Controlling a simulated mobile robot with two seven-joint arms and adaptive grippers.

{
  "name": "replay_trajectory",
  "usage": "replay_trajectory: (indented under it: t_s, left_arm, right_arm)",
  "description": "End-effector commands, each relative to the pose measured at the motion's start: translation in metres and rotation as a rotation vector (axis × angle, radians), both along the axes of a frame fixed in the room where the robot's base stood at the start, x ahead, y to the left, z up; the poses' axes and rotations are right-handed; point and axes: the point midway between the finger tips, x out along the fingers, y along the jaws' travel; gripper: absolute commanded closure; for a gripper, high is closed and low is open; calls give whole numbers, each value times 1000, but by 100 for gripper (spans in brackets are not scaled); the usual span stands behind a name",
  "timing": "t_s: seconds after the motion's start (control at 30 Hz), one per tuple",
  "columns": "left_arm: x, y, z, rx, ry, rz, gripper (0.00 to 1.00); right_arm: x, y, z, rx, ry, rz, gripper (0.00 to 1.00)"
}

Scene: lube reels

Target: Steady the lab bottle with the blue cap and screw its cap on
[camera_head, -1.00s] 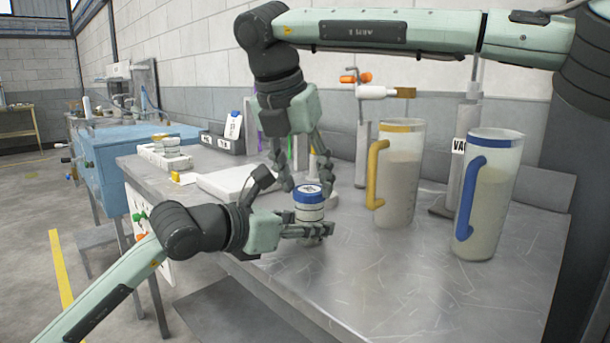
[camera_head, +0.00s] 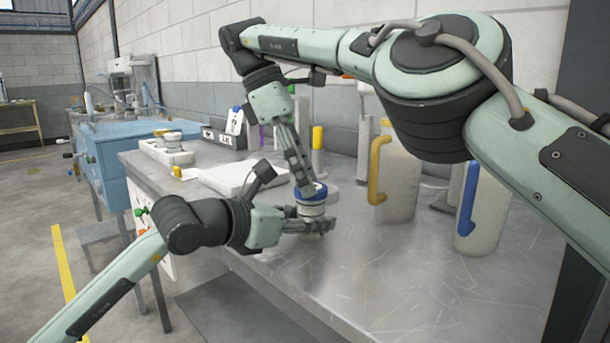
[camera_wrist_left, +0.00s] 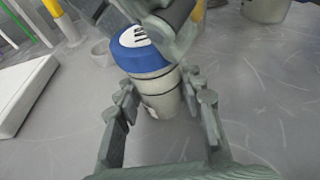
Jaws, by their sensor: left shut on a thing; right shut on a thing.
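The lab bottle (camera_head: 312,209) is a pale jar with dark bands, standing upright near the front edge of the metal bench. Its blue cap (camera_head: 310,191) sits on top; in the left wrist view the blue cap (camera_wrist_left: 138,38) shows a white label with dark marks. My left gripper (camera_head: 318,226) is shut around the bottle's body from the left; its fingers flank the bottle (camera_wrist_left: 158,90) in the left wrist view. My right gripper (camera_head: 304,184) comes down from above and is shut on the cap, its fingers partly covering it. How tightly the cap is seated cannot be told.
A yellow-handled pitcher (camera_head: 400,180) and a blue-handled pitcher (camera_head: 487,215) stand right of the bottle, partly behind my right arm. A white slab (camera_head: 228,176) lies to the left.

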Motion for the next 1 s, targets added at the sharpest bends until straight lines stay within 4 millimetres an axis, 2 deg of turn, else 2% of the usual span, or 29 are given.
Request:
replay_trajectory:
  t_s: [0.23, 0.27, 0.43, 0.77, 0.87, 1.0]
  left_arm:
    - [-1, -1, 0, -1, 3, -2, 100]
    - [-1, -1, -1, -1, 3, -2, 100]
    - [-1, -1, -1, -1, 3, -2, 100]
    - [-1, -1, -1, -1, 2, -3, 100]
    - [-1, -1, -1, 0, 2, -2, 100]
    - [0, -1, -1, 0, 2, -2, 100]
  right_arm:
    - [0, 1, 2, 4, -4, 0, 65]
    - [0, 1, 2, 4, -4, 1, 50]
    - [0, 1, 2, 4, -3, 2, 30]
    - [0, 0, 2, 6, 5, 20, 28]
    - [1, 0, 3, 20, 37, 98, 28]
    - [2, -3, 7, 65, 133, 341, 28]
